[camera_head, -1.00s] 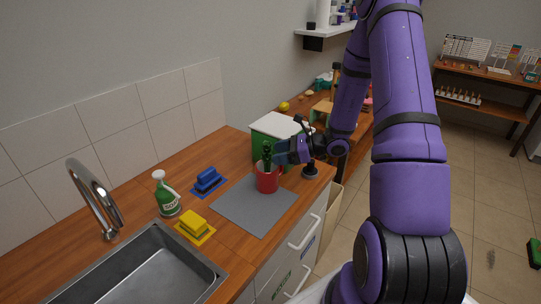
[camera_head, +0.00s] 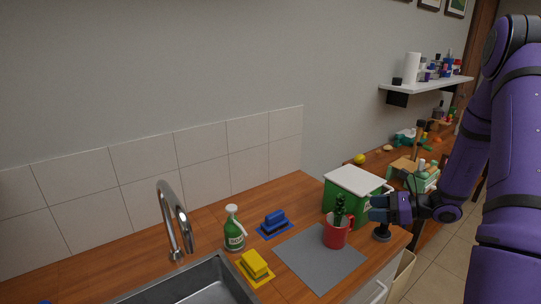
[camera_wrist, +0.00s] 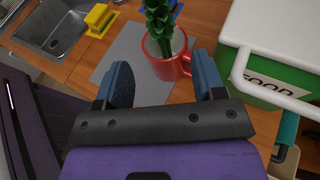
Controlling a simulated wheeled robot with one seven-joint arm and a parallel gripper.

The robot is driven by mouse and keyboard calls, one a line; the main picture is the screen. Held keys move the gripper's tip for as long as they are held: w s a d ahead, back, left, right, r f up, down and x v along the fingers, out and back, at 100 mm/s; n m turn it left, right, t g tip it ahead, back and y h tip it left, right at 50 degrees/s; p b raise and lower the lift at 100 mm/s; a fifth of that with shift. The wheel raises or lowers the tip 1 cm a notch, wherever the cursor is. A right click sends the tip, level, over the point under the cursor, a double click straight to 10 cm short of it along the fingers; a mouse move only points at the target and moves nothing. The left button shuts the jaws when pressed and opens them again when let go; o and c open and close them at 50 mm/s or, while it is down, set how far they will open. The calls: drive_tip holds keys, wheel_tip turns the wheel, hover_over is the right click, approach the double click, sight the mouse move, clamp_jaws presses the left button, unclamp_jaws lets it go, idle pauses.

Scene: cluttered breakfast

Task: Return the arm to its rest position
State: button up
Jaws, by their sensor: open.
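My gripper (camera_head: 376,208) is open and empty, at the right end of the counter. My purple arm fills the right side of the head view.
A green and white bin (camera_head: 349,190) stands close behind the mug and gripper. The sink (camera_head: 195,285) and tap (camera_head: 172,220) are at the left.

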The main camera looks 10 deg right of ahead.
drive_tip(key=s+a+r+n+g+h, duration=0.2)
drive_tip(key=s+a+r+n+g, duration=0.2)
drive_tip(key=a+r+n, duration=0.3)
drive_tip(key=s+a+r+n+g+h, duration=0.1)
drive_tip(key=s+a+r+n+g, duration=0.3)
drive_tip(key=a+r+n, duration=0.4)
drive_tip(key=s+a+r+n+t+h, duration=0.1)
drive_tip(key=s+r+n+t+h, duration=0.3)
drive_tip(key=s+r+n+h, duration=0.4)
drive_tip(key=shift+s+a+r+n+h, duration=0.3)
drive_tip(key=shift+s+r+n, duration=0.9)
drive_tip(key=shift+s+r, duration=2.15)
drive_tip(key=shift+s+f, duration=0.65)
drive_tip(key=shift+f, duration=0.1)
drive_tip(key=shift+c, duration=0.2)
